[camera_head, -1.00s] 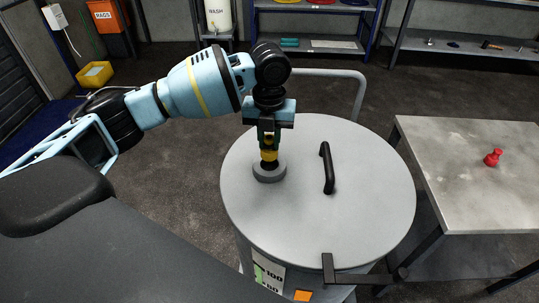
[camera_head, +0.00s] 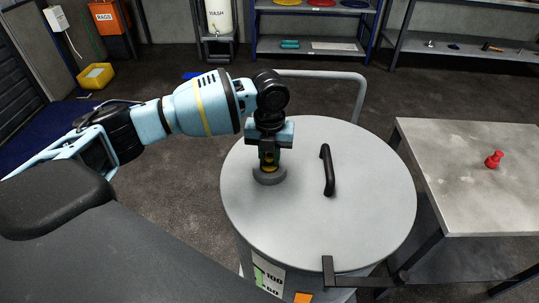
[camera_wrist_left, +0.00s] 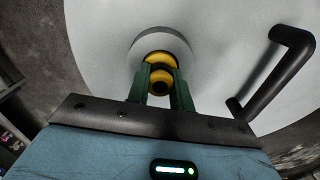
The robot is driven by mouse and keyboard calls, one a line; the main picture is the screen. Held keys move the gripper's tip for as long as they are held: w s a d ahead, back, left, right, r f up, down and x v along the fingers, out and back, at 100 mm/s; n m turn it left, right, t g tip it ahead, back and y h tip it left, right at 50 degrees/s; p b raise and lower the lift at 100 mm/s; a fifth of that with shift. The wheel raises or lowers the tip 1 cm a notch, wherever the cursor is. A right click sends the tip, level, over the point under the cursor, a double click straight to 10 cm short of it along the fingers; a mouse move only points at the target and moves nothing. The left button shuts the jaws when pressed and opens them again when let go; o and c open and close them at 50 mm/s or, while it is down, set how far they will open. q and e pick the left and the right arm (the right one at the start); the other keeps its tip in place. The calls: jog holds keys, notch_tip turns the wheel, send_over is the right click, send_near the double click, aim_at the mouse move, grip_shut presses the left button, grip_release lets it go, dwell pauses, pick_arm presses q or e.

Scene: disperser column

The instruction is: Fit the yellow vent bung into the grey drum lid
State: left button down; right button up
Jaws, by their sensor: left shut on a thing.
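The grey drum lid (camera_head: 365,205) lies flat on the drum, with a black handle (camera_head: 327,171) and a raised grey collar (camera_head: 269,178) left of it. My left gripper (camera_head: 268,165) points down over the collar, shut on the yellow vent bung (camera_wrist_left: 160,57). In the left wrist view the green fingers (camera_wrist_left: 159,88) hold the bung by its sides. The bung's lower end is within the collar's outline (camera_wrist_left: 135,49). The fingers and bung hide the opening, so I cannot tell how deep it sits.
A grey table (camera_head: 440,145) stands at the right with a red knobbed part (camera_head: 494,159) on it. Shelves (camera_head: 315,45) stand at the back. The lid right of the handle is clear.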

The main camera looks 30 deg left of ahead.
aim_at(269, 155)
pick_arm(q)
jog(key=c, duration=1.2)
grip_release()
jog(key=shift+c, duration=0.2)
notch_tip(269, 155, up, 12)
jog(key=shift+r, duration=0.15)
